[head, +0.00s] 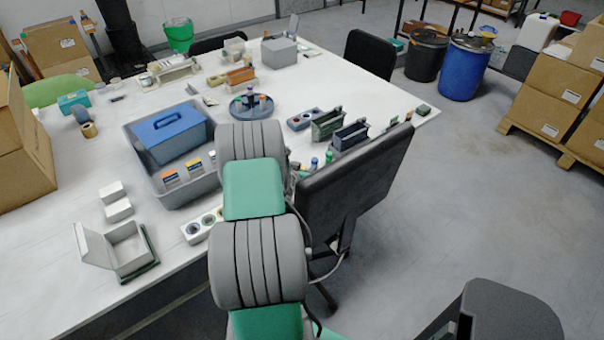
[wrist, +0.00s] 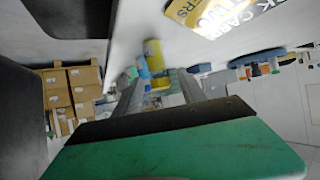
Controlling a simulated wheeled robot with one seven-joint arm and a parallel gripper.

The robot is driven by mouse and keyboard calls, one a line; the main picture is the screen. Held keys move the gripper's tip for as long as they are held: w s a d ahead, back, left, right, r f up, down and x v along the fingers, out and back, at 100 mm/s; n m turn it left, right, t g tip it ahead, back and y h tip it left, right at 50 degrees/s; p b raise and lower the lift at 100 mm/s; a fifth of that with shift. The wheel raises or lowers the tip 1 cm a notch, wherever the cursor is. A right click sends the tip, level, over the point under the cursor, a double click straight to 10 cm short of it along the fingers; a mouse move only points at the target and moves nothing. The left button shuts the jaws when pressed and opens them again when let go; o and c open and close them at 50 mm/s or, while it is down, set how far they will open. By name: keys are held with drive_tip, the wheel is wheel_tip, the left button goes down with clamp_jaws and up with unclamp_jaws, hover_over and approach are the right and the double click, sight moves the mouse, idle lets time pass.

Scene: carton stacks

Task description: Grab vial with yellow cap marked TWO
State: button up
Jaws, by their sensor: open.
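In the wrist view my gripper (wrist: 157,88) is open, its two grey fingers apart. No mark can be read on these, so I cannot tell which is the vial marked TWO. In the head view my arm covers most of the gripper. Small vials with a blue cap (head: 315,163) and a green cap (head: 329,157) stand just right of my arm near the table edge; no yellow cap is clear there.
A black chair (head: 357,185) stands against the table edge, close right of my arm. A grey tote (head: 190,192) with a blue-lidded box is left of it. Green and dark blue racks (head: 327,123) stand behind the vials. A yellow-and-white label (wrist: 215,14) is near the gripper.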

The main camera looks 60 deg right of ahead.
drive_tip(key=shift+c, duration=0.2)
clamp_jaws()
idle(0.3)
